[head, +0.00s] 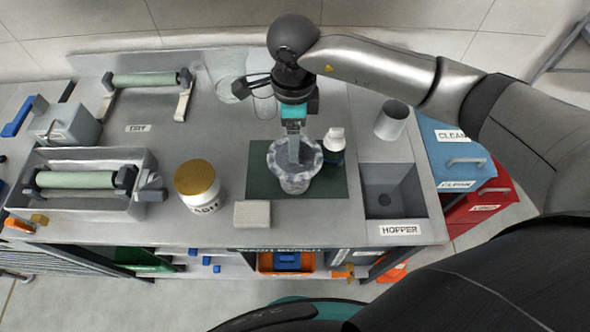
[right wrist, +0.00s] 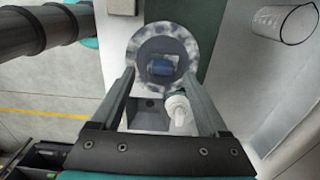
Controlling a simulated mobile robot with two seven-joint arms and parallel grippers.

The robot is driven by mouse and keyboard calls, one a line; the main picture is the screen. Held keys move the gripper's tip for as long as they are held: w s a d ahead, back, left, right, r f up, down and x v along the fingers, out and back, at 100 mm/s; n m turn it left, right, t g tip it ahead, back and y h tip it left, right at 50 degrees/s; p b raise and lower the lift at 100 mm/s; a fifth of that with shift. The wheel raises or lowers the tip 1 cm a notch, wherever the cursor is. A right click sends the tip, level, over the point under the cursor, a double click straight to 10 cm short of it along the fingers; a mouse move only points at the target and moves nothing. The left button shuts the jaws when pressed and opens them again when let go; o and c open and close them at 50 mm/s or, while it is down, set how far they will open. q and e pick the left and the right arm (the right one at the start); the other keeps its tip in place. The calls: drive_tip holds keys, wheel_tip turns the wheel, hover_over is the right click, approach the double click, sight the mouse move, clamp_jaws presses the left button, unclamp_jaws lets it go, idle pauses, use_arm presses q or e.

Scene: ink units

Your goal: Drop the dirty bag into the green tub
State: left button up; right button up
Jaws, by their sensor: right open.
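A mottled grey-and-white bag (head: 294,180), seemingly the dirty bag, stands upright with its mouth open on a dark green mat (head: 335,187) on the bench. In the right wrist view the bag (right wrist: 141,46) shows as a round rim with a blue thing inside. My right gripper (head: 294,160) is open at the bag's mouth, pointing down. In the right wrist view its fingertips (right wrist: 160,75) lie near the left and right sides of the rim; contact cannot be told. A green container (head: 145,261), possibly the green tub, shows partly under the bench at left. My left gripper is out of view.
A white-capped bottle (head: 334,140) stands close beside the bag. The hopper sink (head: 384,202) is to the right, with a grey cup (head: 391,120) behind it. A gold-lidded jar (head: 196,184) and pale block (head: 252,214) are to the left. An orange crate (head: 265,262) sits below.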

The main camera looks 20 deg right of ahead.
sight(295, 167)
wheel_tip(295, 167, down, 5)
drive_tip(key=shift+w+d+r, duration=0.1)
drive_tip(key=shift+d+r, duration=0.05)
drive_tip(key=shift+r, duration=0.05)
clamp_jaws()
idle(0.6)
idle(0.3)
